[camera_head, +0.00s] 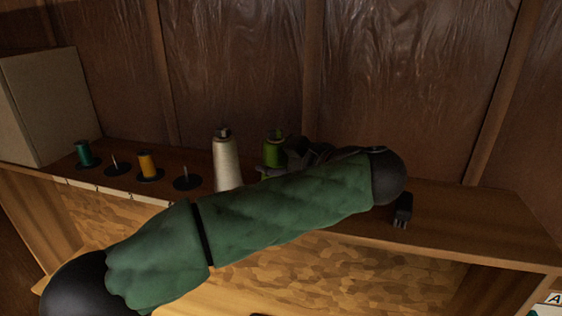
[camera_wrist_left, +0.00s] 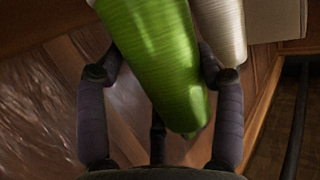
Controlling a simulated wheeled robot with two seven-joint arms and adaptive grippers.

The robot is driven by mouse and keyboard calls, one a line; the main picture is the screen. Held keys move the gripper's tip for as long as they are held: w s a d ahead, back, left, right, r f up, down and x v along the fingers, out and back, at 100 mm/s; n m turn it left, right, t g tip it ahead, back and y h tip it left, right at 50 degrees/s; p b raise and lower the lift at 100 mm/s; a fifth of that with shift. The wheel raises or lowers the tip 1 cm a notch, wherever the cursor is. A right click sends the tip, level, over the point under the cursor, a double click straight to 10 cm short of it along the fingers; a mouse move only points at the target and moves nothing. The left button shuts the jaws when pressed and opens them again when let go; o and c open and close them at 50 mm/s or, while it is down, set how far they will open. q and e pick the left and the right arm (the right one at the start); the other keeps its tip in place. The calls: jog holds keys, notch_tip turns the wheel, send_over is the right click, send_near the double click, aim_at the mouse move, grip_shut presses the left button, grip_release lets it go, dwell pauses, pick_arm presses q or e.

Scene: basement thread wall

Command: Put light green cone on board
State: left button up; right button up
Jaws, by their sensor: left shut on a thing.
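The light green cone (camera_head: 273,150) stands on the wooden shelf at the back, right of a white cone (camera_head: 226,160). My left gripper (camera_head: 274,166) is shut on the light green cone; my arm hides the cone's lower part in the head view. In the left wrist view, the light green cone (camera_wrist_left: 160,55) lies between the fingers of my left gripper (camera_wrist_left: 160,75). The white cone (camera_wrist_left: 222,30) shows just beside it. On the shelf's left, pegs on dark round bases carry a dark green spool (camera_head: 84,153) and a yellow spool (camera_head: 148,165). My right gripper is not identifiable.
Two bare pegs, one between the spools (camera_head: 115,167) and one right of the yellow spool (camera_head: 187,181), stand on the shelf. A large pale box (camera_head: 48,105) stands at the far left. The shelf's right part (camera_head: 460,215) is mostly clear, and a wall rises behind.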

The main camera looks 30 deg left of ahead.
pick_arm(q)
jog(key=shift+f, duration=0.15)
jog(key=o, duration=1.4)
jog(key=shift+d, duration=0.1)
jog(key=v, duration=0.7)
jog(key=shift+s+d, duration=0.1)
